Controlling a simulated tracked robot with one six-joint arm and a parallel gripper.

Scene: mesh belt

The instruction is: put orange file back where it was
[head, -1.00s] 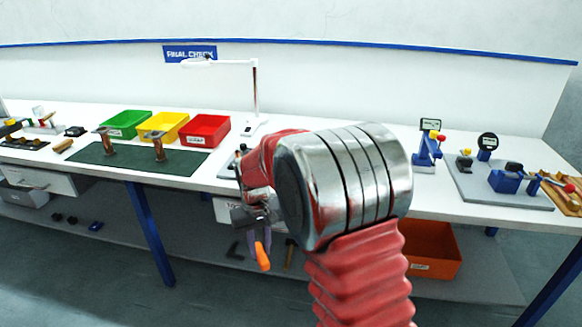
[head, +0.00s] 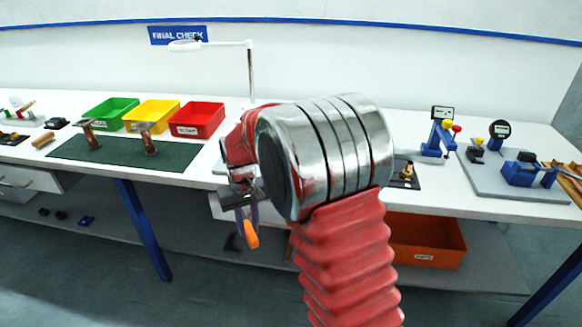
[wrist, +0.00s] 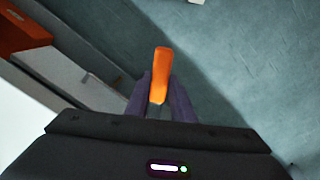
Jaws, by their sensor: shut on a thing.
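The orange file (head: 251,235) is held in my gripper (head: 246,214), its orange handle pointing down in the head view. In the wrist view, the orange handle (wrist: 161,72) sticks out between the two purple-grey fingers of my gripper (wrist: 161,100), over the grey floor. The rest of the file is hidden by the gripper. My gripper is in front of the bench's front edge, below the level of the top. My arm hides part of the bench behind it.
The white bench (head: 205,186) carries green (head: 108,112), yellow (head: 150,112) and red bins (head: 196,120), a dark green mat (head: 70,150) with two brown metal parts, and a lamp (head: 250,75). Gauges stand at right. An orange bin (head: 428,238) sits on the lower shelf.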

